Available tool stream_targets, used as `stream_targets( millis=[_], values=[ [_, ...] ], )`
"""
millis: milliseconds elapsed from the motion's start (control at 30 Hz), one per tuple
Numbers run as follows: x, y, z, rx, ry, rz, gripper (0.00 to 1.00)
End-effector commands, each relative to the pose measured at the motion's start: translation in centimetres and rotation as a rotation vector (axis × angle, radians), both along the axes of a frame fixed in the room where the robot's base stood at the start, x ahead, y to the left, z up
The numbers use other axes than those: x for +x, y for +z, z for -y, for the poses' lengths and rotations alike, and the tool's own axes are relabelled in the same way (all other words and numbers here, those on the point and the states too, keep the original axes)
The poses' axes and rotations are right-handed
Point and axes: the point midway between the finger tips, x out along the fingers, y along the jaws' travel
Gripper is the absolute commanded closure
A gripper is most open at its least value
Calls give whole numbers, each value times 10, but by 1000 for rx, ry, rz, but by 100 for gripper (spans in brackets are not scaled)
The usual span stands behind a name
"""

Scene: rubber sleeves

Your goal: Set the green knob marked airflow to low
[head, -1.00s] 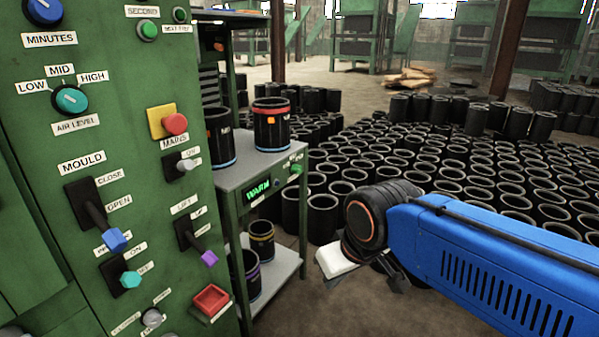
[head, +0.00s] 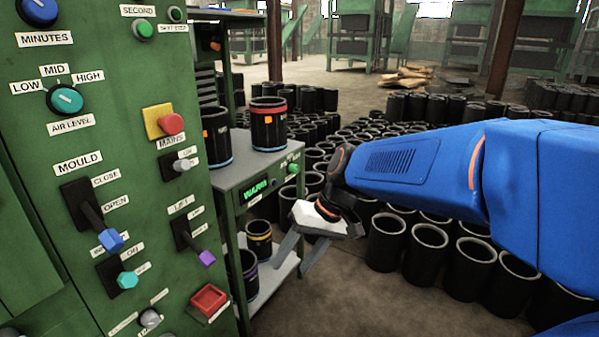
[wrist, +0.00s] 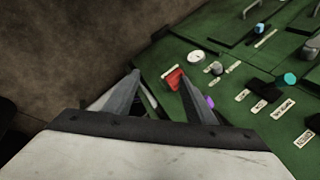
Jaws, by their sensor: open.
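A teal-green knob (head: 65,99) sits on the upper left of the green panel (head: 150,65) in the head view. Its label reads AIR LEVEL, not airflow, with LOW, MID and HIGH plates around it. The direction of its pointer is too small to tell surely. My gripper (head: 293,265) is open and empty, low and well to the right of the knob, in front of the side table. In the wrist view my open fingers (wrist: 158,72) show near the panel's lower part. I cannot make out the air level knob there.
Below the knob are a mould lever with a blue tip (head: 110,240), a teal-tipped switch (head: 126,280), a purple-tipped lever (head: 206,257) and a red square button (head: 209,299). A red mains button (head: 171,124) is to its right. A side table (head: 240,178) holds black sleeves.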

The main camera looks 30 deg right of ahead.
Motion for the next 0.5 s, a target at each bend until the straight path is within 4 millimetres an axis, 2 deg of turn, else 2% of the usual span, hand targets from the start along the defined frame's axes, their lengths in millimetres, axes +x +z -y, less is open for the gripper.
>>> stream_targets(
  millis=[267,500],
  values=[
    [70,4,11,267,-91,-16,50],
    [137,9,45,491,-193,41,50]
  ],
)
